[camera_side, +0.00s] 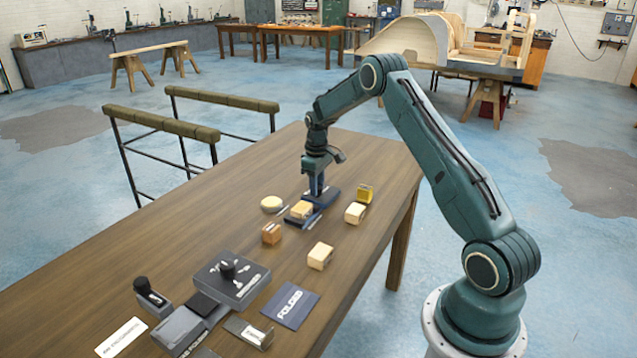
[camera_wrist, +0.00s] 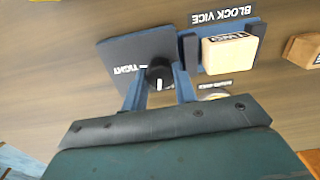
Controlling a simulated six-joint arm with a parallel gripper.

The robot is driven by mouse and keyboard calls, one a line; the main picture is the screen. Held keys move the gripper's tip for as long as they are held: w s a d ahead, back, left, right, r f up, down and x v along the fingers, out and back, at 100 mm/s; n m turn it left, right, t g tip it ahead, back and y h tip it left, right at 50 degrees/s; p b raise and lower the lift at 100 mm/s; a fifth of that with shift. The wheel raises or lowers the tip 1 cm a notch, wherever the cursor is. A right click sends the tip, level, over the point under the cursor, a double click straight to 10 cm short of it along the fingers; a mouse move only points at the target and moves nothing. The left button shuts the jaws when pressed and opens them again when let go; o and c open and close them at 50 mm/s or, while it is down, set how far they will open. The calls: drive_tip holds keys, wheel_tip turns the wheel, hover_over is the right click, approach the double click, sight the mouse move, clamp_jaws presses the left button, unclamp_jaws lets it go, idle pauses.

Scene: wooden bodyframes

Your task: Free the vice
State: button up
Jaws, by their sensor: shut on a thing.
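The blue block vice (camera_wrist: 188,50) lies on the wooden table; it also shows in the side view (camera_side: 330,194). A pale wooden block (camera_wrist: 229,53) with dark lettering sits between its jaws, also seen in the side view (camera_side: 301,210). A dark round knob (camera_wrist: 160,73) with a white pointer line stands on the vice's dark plate (camera_wrist: 125,50), beside the word TIGHT. My gripper (camera_wrist: 160,90) is shut on the knob, a finger at each side; in the side view it points down over the vice (camera_side: 316,190). The knob is hidden there.
Several loose blocks lie around the vice, including an orange-brown one (camera_side: 271,233), a yellow one (camera_side: 365,193) and pale ones (camera_side: 320,257). A round pale piece (camera_side: 271,203) lies left.

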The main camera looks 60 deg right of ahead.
drive_tip(key=shift+r+n, duration=0.1)
drive_tip(key=shift+n, duration=1.2)
drive_tip(key=o, duration=1)
wheel_tip(320, 180, up, 14)
drive_tip(key=shift+f, duration=0.1)
